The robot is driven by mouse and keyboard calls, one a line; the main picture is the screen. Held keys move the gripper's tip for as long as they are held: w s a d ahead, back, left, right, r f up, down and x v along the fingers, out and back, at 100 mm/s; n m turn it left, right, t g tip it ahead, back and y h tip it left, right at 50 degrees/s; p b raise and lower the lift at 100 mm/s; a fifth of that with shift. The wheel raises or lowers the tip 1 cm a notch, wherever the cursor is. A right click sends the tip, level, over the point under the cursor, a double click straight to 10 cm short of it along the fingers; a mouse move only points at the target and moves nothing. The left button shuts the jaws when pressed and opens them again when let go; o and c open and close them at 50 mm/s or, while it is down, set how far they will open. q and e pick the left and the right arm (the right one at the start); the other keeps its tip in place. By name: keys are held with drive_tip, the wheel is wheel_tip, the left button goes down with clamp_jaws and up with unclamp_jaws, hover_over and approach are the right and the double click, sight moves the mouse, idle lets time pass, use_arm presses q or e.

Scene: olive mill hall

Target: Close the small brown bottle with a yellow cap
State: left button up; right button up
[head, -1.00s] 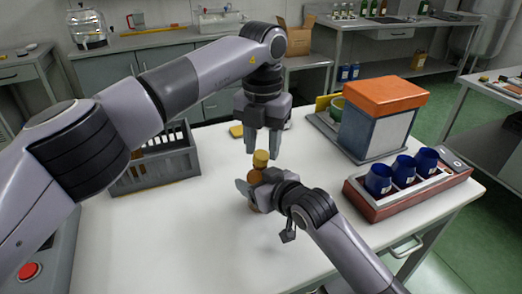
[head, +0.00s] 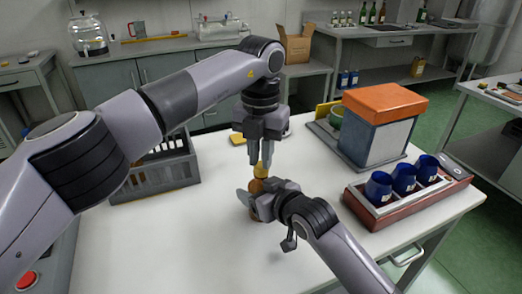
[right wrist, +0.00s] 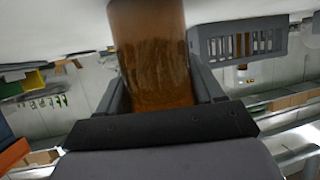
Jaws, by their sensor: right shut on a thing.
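The small brown bottle (head: 256,186) stands on the white table in the head view, partly hidden by my right gripper. Its amber body (right wrist: 152,55) fills the middle of the right wrist view, between the fingers. My right gripper (head: 254,200) is shut on the bottle. The yellow cap (head: 262,171) shows at the top of the bottle; I cannot tell whether it is seated. My left gripper (head: 262,160) points down from above, its fingertips close around the cap. Whether they grip it is unclear.
A grey slatted crate (head: 160,182) stands at the left of the table. At right are an orange-topped box (head: 385,125) and a red tray (head: 412,207) holding blue cups (head: 403,175). The front left of the table is clear.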

use_arm(q)
drive_tip(key=shift+f, duration=0.2)
drive_tip(key=shift+s+r, duration=0.1)
drive_tip(key=shift+r, duration=1.95)
drive_tip(key=o, duration=0.7)
drive_tip(key=shift+o, duration=0.2)
drive_tip(key=n, duration=0.3)
drive_tip(key=r+n, duration=0.1)
drive_tip(key=n, duration=0.2)
drive_tip(key=shift+w+n, duration=0.2)
drive_tip(key=shift+n, duration=0.1)
drive_tip(key=n, duration=0.3)
drive_tip(key=r+n, duration=0.1)
drive_tip(key=n, duration=0.3)
drive_tip(key=shift+w+r, duration=0.1)
